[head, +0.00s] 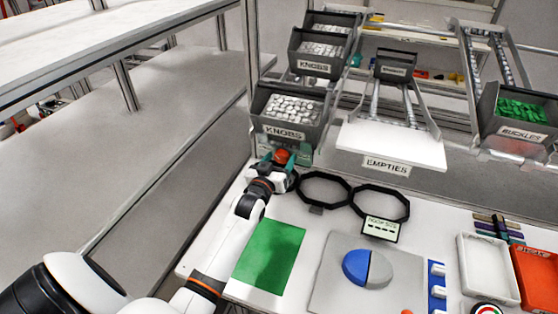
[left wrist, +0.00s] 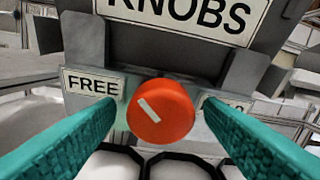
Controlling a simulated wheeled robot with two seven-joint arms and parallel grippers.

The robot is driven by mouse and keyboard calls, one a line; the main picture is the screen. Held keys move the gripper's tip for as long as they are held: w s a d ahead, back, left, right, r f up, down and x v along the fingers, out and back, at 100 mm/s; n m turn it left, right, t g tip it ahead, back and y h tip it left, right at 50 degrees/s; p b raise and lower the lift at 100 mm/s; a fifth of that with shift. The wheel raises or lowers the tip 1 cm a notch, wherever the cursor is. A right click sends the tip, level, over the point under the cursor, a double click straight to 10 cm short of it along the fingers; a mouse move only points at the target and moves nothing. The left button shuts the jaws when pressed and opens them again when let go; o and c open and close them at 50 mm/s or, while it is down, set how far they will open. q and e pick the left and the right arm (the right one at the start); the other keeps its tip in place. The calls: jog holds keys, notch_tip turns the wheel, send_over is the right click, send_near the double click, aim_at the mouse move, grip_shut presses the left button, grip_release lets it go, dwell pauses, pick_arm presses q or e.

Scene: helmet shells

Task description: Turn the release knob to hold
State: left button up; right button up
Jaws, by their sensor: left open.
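The release knob is a round red knob (left wrist: 160,110) on the front of the lower KNOBS bin's stand. It also shows in the head view (head: 282,156). Its white mark points to the upper left, toward the FREE label (left wrist: 91,86). A second label (left wrist: 238,103) on the right is mostly hidden by a finger. My left gripper (head: 280,160) is open, with one teal finger on each side of the knob. In the left wrist view gaps show between the fingers and the knob. My right gripper is not in view.
The lower KNOBS bin (head: 289,112) hangs just above the knob. Two black octagonal frames (head: 324,176) lie on the table right of the gripper. A green mat (head: 268,256) and a grey plate with a blue and grey dome (head: 367,268) lie nearer.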

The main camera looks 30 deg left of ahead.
pick_arm(q)
jog(key=shift+c, duration=0.2)
jog(key=c, duration=0.9)
